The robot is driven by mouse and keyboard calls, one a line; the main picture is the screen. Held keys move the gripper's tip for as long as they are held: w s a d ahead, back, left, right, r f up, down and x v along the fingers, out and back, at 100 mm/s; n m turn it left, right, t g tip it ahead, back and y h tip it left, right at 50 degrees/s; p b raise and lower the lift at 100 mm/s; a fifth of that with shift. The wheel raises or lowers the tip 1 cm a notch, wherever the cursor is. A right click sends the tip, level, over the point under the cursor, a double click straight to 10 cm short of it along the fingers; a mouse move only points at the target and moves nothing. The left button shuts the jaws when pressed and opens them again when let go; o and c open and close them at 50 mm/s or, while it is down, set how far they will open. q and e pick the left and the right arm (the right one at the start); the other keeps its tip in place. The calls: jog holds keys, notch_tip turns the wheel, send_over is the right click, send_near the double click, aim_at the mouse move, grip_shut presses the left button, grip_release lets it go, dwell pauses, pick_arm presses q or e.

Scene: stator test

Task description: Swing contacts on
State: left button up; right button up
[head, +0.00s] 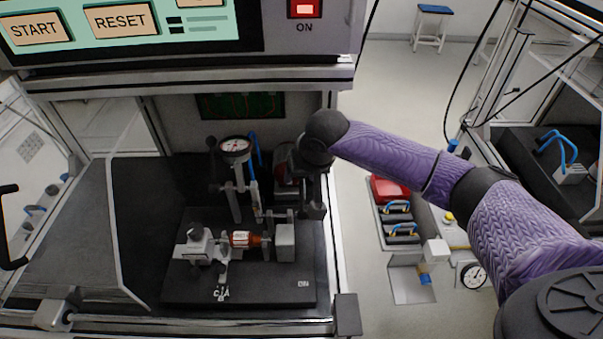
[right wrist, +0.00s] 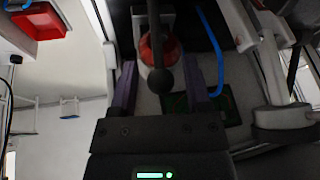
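My right gripper (head: 314,200) hangs beside the right end of the test fixture, inside the machine bay. In the right wrist view its two purple fingers (right wrist: 160,72) are apart. A dark lever with a round black knob (right wrist: 161,81) shows between them, with no clear contact. A red rounded part (right wrist: 152,50) lies behind the lever. In the head view the orange-brown stator (head: 243,239) sits between grey blocks on the black base plate (head: 265,293). The plate carries a small "ON" mark at its front right. The contacts cannot be made out clearly. My left gripper is not in view.
A dial gauge (head: 235,148) stands on a post behind the stator. The control panel (head: 180,30) overhangs the bay, with START, RESET and a red ON switch (head: 305,9). A clear door (head: 90,230) stands at left.

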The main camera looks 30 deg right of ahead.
grip_shut()
dwell(1.2)
